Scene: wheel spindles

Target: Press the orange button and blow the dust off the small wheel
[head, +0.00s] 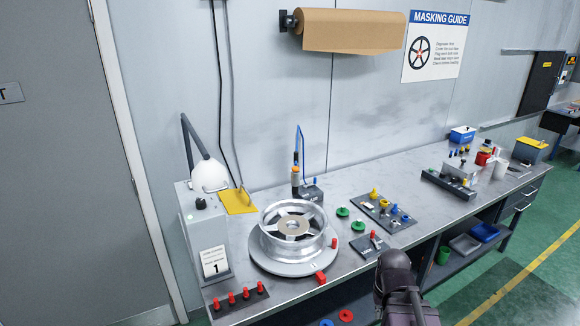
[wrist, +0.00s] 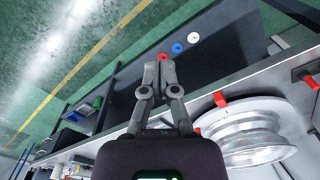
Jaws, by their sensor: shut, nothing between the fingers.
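A silver wheel (head: 275,215) lies face up on a round grey turntable (head: 265,262) on the bench; it also shows at the right of the wrist view (wrist: 245,135). Dust on it is too small to tell. Behind the wheel stands an upright blower-like tool with an orange top (head: 295,168) and a blue hose. I cannot tell whether this top is the orange button. My arm shows at the bottom right of the head view, in front of the bench. My gripper (wrist: 159,68) is shut and empty, in front of the bench edge, apart from the wheel.
A white lamp (head: 210,175) and grey control box (head: 203,230) stand left of the wheel. A red block (head: 321,278) lies at the turntable's front. Red pegs (head: 232,299) stand front left. A tray of coloured plugs (head: 385,212) lies right. Free benchtop lies farther right.

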